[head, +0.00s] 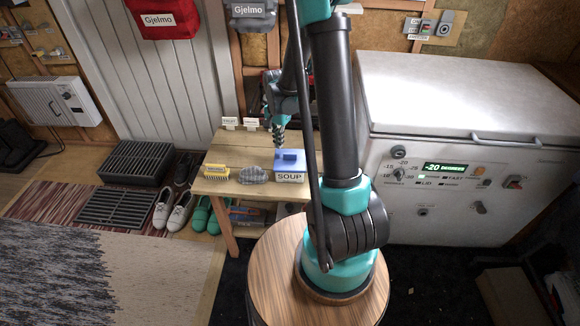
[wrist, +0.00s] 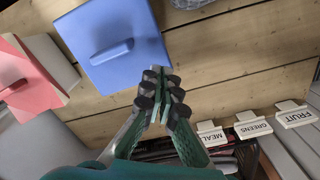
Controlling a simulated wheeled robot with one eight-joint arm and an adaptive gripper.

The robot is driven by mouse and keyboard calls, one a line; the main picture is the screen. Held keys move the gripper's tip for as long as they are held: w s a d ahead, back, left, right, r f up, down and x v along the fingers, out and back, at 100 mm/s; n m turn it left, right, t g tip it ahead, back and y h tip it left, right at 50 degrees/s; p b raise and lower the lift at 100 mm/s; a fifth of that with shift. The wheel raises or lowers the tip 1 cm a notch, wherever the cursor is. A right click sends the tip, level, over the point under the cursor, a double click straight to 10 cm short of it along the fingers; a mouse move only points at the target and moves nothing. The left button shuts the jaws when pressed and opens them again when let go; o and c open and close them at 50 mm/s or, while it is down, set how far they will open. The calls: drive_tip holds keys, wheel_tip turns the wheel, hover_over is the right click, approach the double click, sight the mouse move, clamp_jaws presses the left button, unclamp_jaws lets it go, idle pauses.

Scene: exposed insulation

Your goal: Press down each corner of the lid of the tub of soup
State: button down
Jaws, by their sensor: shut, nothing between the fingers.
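The tub of soup (head: 290,177) stands on the wooden table, a white tub with "SOUP" on its front. Its blue square lid (head: 301,161) has a raised bar handle across the middle; the lid also fills the upper left of the wrist view (wrist: 85,25). My gripper (head: 279,146) is shut and empty, pointing down at the back left of the lid. In the wrist view, its fingertips (wrist: 163,84) are beside one lid corner. I cannot tell whether they touch it. Whether the lid's corners are fully seated is not clear.
A tub with a pink-red lid (wrist: 25,78) stands close beside the soup. A yellow brush (head: 217,172) and a grey patterned item (head: 253,175) lie to its left. MEAL (wrist: 211,134), GREENS (wrist: 253,124) and FRUIT (wrist: 295,115) signs line one edge. A white freezer (head: 460,150) stands right.

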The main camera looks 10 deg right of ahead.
drive_tip(key=shift+r, duration=2)
drive_tip(key=shift+s+d+r, duration=0.1)
drive_tip(key=shift+s+r, duration=0.1)
drive_tip(key=shift+s, duration=0.1)
drive_tip(key=s+d+r+n+t, duration=0.2)
drive_tip(key=s+n, duration=0.2)
drive_tip(key=s, duration=0.6)
drive_tip(key=s+d+r+n+t, duration=0.2)
drive_tip(key=s+n, duration=0.3)
drive_tip(key=s, duration=0.6)
drive_tip(key=shift+s+n, duration=0.2)
drive_tip(key=shift+n, duration=0.1)
